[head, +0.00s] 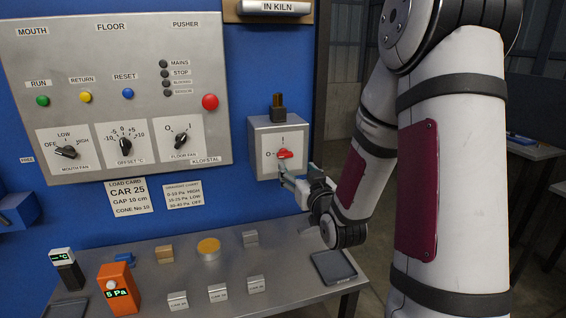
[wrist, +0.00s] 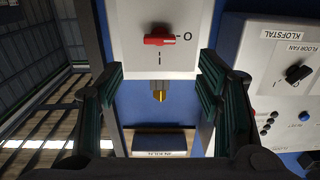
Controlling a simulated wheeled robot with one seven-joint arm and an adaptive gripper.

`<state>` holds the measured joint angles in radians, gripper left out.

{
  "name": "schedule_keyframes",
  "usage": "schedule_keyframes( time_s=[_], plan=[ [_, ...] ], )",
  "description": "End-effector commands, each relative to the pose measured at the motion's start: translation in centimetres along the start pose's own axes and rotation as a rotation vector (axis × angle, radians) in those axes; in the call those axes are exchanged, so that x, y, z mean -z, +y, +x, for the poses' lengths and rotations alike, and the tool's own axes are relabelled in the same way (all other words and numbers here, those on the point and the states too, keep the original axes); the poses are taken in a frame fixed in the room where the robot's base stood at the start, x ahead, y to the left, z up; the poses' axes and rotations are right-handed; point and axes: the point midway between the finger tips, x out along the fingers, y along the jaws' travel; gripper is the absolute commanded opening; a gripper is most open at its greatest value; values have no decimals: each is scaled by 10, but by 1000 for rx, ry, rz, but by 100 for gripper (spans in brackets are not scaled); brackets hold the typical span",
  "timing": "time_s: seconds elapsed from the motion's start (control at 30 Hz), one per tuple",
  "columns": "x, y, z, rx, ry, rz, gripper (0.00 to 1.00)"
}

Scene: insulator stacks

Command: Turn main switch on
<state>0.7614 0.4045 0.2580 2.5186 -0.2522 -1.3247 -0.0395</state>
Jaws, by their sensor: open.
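The main switch is a red rotary handle (head: 284,154) on a grey box (head: 262,135) fixed to the blue panel. The handle lies level, in line with the O mark at its left; the I mark is above it. In the wrist view, which is upside down, the red handle (wrist: 158,40) lies level beside the O. My gripper (head: 283,174) is at the lower right front of the box, just below the handle in the head view. In the wrist view its fingers (wrist: 161,68) are spread wide with nothing between them, and the handle is apart from both.
A control panel (head: 110,130) with buttons, knobs and dark lamps is left of the switch box. A brass-ended fitting (head: 278,105) sticks up from the box top. Below is a metal table (head: 220,285) with small blocks, an orange meter (head: 118,288) and a dark tablet (head: 333,266).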

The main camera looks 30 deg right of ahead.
Motion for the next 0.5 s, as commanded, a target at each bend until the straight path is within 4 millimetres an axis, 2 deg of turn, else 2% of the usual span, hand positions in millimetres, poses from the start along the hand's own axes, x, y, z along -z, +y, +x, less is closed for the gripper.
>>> schedule_keyframes(
  time_s=[0.1,0.5],
  plan=[
    [-2,-1,8,1,4,0,60],
    [-2,0,20,-1,2,-1,60]
  ],
)
